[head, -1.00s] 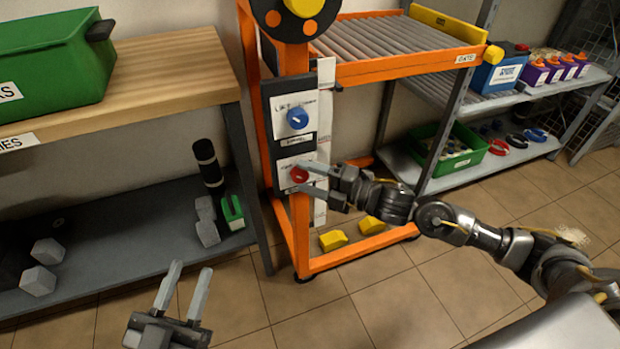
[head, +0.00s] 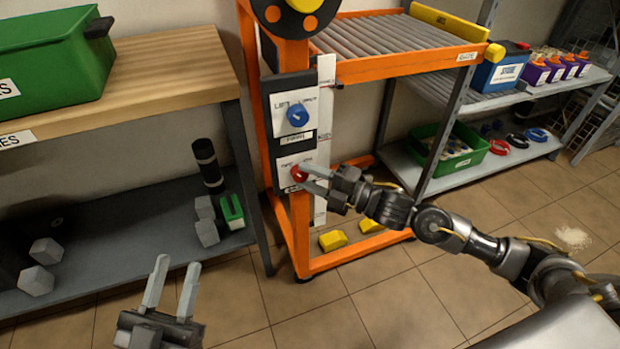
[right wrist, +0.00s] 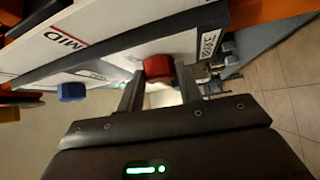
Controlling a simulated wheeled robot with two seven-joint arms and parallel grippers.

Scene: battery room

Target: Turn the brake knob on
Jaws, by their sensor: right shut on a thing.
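The red brake knob (head: 297,173) sits on the lower white plate of the panel on the orange frame. It also shows in the right wrist view (right wrist: 158,68), between the two fingers. My right gripper (head: 308,180) is shut on the red knob, with a finger on either side of it. The blue lift knob (head: 298,116) is on the plate above; it shows at the left of the right wrist view (right wrist: 72,91). My left gripper (head: 172,284) is open and empty, low in front of the left shelf.
The orange roller stand (head: 400,66) carries the panel. A wooden-topped bench (head: 180,70) with a green crate (head: 50,65) stands at left. Two yellow blocks (head: 333,240) lie at the stand's base. The tiled floor (head: 430,295) in front is clear.

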